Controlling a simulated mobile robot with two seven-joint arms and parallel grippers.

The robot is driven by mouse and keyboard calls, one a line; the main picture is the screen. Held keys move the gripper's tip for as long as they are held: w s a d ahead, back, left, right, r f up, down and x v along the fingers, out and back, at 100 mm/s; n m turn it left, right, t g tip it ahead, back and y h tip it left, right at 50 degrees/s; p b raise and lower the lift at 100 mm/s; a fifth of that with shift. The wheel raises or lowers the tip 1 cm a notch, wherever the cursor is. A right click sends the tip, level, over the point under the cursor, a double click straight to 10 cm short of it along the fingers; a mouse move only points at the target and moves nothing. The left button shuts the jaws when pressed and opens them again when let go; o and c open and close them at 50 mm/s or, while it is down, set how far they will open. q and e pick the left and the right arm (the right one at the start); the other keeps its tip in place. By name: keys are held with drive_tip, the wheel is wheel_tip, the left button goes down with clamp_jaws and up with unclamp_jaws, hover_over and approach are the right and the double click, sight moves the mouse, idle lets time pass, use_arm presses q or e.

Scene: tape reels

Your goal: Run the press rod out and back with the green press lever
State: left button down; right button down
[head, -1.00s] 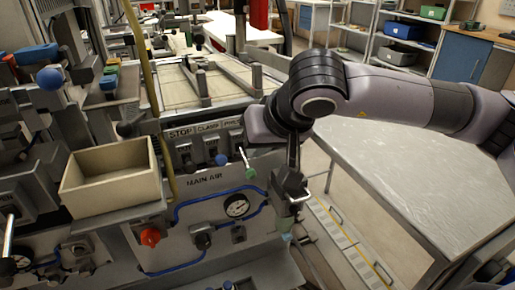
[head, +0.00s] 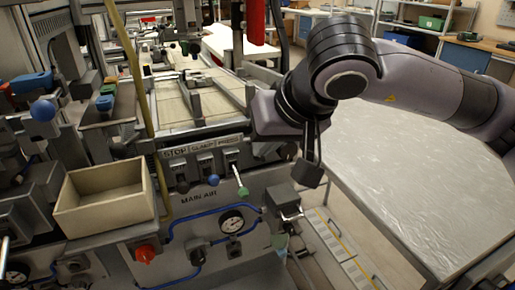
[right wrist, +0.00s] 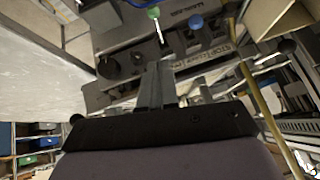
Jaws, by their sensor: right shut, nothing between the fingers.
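The green press lever (head: 242,191) is a light rod with a green knob, sticking out below the PRESS label on the panel. In the head view my right gripper (head: 309,175) is to the right of the lever and apart from it, pointing down, shut and empty. In the right wrist view the green knob (right wrist: 153,13) shows at the top, beyond the shut fingers of the right gripper (right wrist: 153,72). I cannot make out the press rod for certain. My left gripper is not in view.
A blue-knobbed lever (head: 213,180) is beside the green one. Below are a MAIN AIR gauge (head: 232,221), blue hoses and a red knob (head: 145,253). An open beige bin (head: 105,200) stands left. A grey-topped table (head: 400,170) is right.

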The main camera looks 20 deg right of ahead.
drive_tip(key=s+r, duration=0.3)
drive_tip(key=s, duration=0.2)
drive_tip(key=shift+d+r, duration=0.4)
drive_tip(key=shift+s, duration=0.1)
